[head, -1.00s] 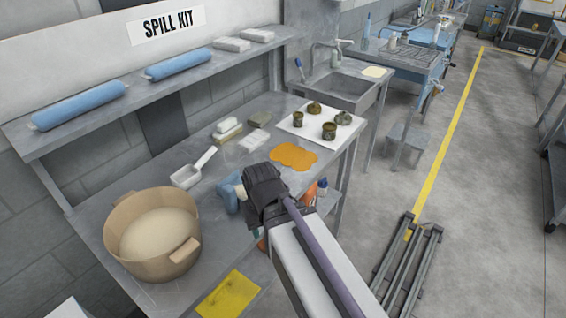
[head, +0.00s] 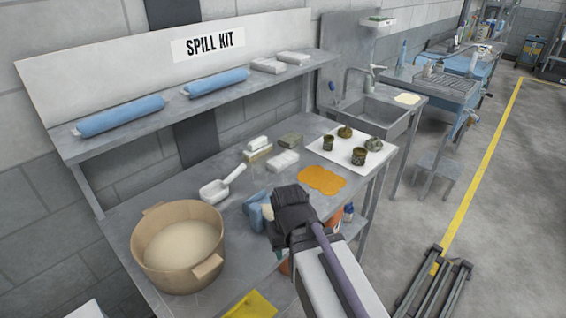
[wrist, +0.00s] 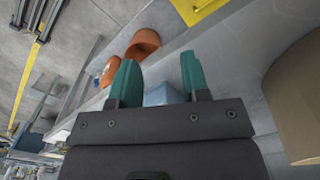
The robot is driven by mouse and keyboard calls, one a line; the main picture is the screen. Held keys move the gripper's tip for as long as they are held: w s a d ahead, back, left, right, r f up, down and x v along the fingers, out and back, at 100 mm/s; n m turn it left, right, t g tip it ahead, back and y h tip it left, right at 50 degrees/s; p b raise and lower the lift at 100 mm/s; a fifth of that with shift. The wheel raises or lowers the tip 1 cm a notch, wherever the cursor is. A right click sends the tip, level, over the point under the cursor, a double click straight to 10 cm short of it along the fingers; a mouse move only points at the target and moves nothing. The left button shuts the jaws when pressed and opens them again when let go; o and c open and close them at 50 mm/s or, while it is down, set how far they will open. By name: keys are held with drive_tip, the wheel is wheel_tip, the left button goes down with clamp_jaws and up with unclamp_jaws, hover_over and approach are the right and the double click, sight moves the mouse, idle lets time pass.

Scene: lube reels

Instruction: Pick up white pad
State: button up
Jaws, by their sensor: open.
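A flat white pad (head: 283,161) lies on the steel bench, left of the orange spill. A second white block (head: 257,143) sits just behind it, by a yellowish sponge. Two more white pads (head: 267,66) and (head: 293,57) lie at the right end of the upper shelf. My gripper (head: 293,212) is over the bench's front edge, nearer the camera than these pads and apart from them. In the wrist view its teal fingers (wrist: 158,75) are spread, with a blue object (wrist: 163,95) beyond and partly hidden. No white pad is clear in the wrist view.
A tan tub (head: 180,248) stands front left, with a white scoop (head: 222,186) behind it. A white tray (head: 353,151) with several dirty parts is back right, beside the orange spill (head: 321,180). Blue rolls (head: 120,116) lie on the shelf overhanging the bench's back.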

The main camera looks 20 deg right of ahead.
drive_tip(key=shift+o, duration=0.4)
drive_tip(key=o, duration=1)
